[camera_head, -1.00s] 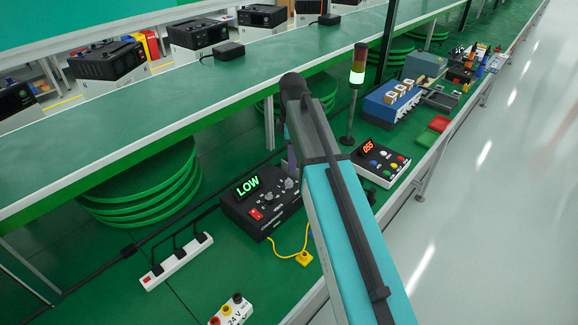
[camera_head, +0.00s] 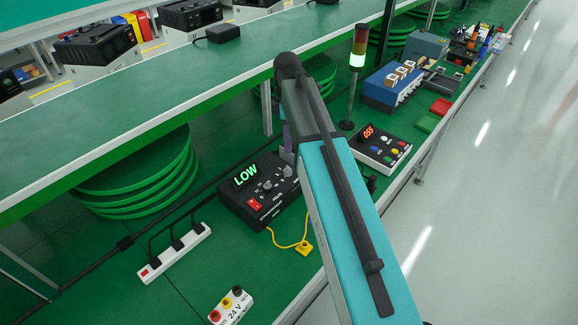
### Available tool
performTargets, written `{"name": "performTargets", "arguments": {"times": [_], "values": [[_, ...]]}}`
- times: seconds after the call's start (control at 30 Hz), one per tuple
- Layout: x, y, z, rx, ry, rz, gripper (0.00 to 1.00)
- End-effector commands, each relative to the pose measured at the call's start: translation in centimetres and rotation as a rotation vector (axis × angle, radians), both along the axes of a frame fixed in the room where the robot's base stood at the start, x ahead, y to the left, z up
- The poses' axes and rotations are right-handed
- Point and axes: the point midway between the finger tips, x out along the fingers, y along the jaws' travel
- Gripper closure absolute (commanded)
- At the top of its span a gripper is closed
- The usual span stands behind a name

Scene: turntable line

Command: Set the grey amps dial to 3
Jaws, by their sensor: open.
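The black control box (camera_head: 262,210) stands on the lower green bench, left of my arm. Its green display (camera_head: 245,175) reads LOW. Grey knobs show on its top, one near the middle (camera_head: 266,185) and one at the right (camera_head: 287,171). Their labels and pointer settings are too small to read, so I cannot tell which is the amps dial. My gripper (camera_head: 287,152) is open, just above and behind the box's right end. My arm hides most of it. No contact with a knob can be seen.
A white box (camera_head: 380,150) with coloured buttons and a red display stands right of my arm. A signal lamp (camera_head: 358,60) rises behind it. The upper shelf (camera_head: 130,110) overhangs behind.

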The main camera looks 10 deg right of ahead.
Motion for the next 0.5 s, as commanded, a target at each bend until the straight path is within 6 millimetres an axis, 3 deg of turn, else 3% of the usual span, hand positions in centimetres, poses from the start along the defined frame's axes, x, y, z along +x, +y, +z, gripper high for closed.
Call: {"name": "performTargets", "arguments": {"times": [0.5], "values": [[-0.1, -0.1, -4.5, 0.000, 0.002, -0.001, 0.57]]}}
